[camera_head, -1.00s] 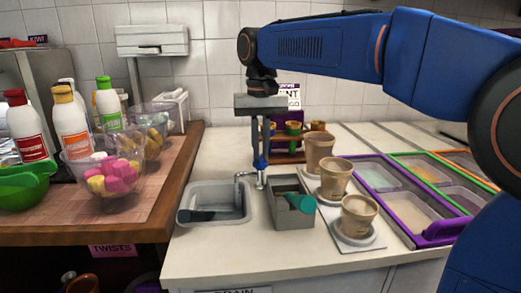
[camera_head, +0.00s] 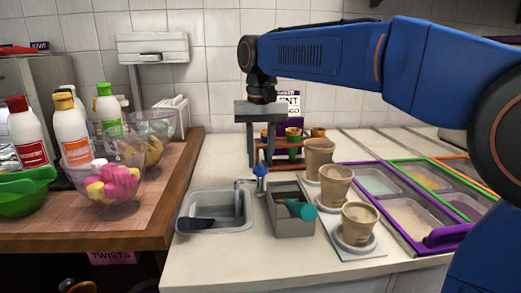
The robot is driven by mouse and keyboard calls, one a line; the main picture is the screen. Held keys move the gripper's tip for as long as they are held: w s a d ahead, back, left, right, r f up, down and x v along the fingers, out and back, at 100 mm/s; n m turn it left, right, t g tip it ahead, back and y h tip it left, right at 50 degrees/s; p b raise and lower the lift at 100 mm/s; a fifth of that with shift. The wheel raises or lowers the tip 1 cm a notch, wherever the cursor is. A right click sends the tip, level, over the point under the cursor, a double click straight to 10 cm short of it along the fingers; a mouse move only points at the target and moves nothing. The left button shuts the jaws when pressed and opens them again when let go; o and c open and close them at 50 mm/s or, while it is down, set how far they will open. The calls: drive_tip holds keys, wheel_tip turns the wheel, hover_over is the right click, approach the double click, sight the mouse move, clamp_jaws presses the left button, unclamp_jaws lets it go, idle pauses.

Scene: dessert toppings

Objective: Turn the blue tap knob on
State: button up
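The blue tap knob (camera_head: 261,171) stands upright behind the sink, just right of the grey tap spout (camera_head: 238,187). The spout reaches over the grey sink (camera_head: 184,206), which holds a dark utensil (camera_head: 196,223). No water stream can be made out. My gripper (camera_head: 260,161) points down just above and behind the knob in the picture. Its two fingers are spread apart, with nothing seen held between them. Whether either finger touches the knob cannot be told.
A grey bin (camera_head: 292,228) with a teal-ended tool (camera_head: 302,210) is right of the sink. Brown cups (camera_head: 358,225) and purple-framed topping trays (camera_head: 447,236) stand farther right. A wooden counter (camera_head: 40,238) with bottles and bowls is left. A small rack (camera_head: 268,158) stands behind my gripper.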

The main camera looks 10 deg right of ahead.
sight(261, 163)
wheel_tip(261, 163, up, 17)
drive_tip(key=shift+r, duration=0.2)
idle(0.4)
